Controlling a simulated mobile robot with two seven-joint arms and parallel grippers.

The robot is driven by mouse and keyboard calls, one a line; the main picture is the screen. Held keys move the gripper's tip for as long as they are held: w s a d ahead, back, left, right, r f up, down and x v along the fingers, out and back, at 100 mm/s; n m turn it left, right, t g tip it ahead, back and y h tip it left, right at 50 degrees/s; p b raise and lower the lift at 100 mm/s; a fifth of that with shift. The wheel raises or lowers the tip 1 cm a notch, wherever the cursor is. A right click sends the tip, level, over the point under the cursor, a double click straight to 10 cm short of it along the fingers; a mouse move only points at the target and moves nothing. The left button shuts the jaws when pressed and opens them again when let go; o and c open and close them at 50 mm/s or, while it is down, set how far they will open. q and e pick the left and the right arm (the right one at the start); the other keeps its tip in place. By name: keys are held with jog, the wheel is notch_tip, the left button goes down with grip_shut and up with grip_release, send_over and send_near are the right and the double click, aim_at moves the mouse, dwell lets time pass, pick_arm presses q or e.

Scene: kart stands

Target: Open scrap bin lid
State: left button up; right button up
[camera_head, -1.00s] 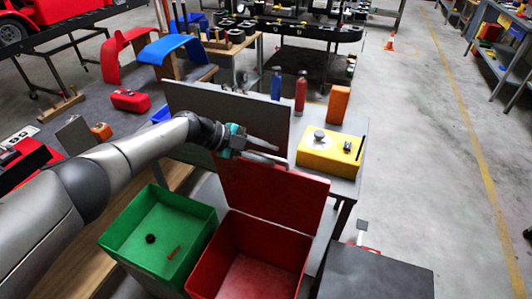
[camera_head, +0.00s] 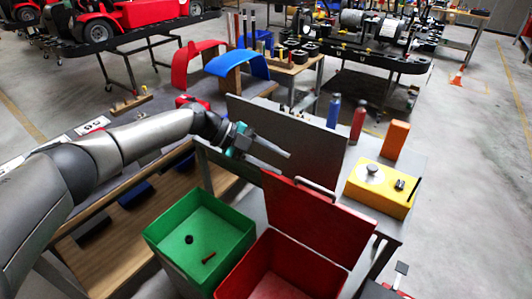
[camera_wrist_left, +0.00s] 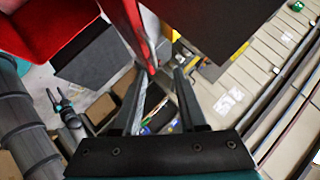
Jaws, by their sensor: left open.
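The red scrap bin (camera_head: 239,284) stands open at the bottom middle of the head view. Its red lid (camera_head: 320,222) is raised and leans back behind the opening, with a pale bar handle (camera_head: 316,187) at its upper edge. My left gripper (camera_head: 286,154) is open and empty, just above and behind the lid's upper left corner. In the left wrist view, its two fingers (camera_wrist_left: 160,103) are apart, with a red panel edge (camera_wrist_left: 134,25) beyond them. A second gripper, apparently my right one (camera_wrist_left: 58,103), shows small at the left there; its jaw state is unclear.
A green bin (camera_head: 160,240) with small parts inside stands left of the red bin. A grey panel (camera_head: 300,130) rises behind the lid. A yellow box (camera_head: 382,195), an orange box (camera_head: 397,138) and bottles (camera_head: 357,122) stand on the bench to the right. Open floor lies farther right.

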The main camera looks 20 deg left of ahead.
pick_arm(q)
jog(key=shift+v, duration=1.35)
jog(key=shift+r, duration=0.1)
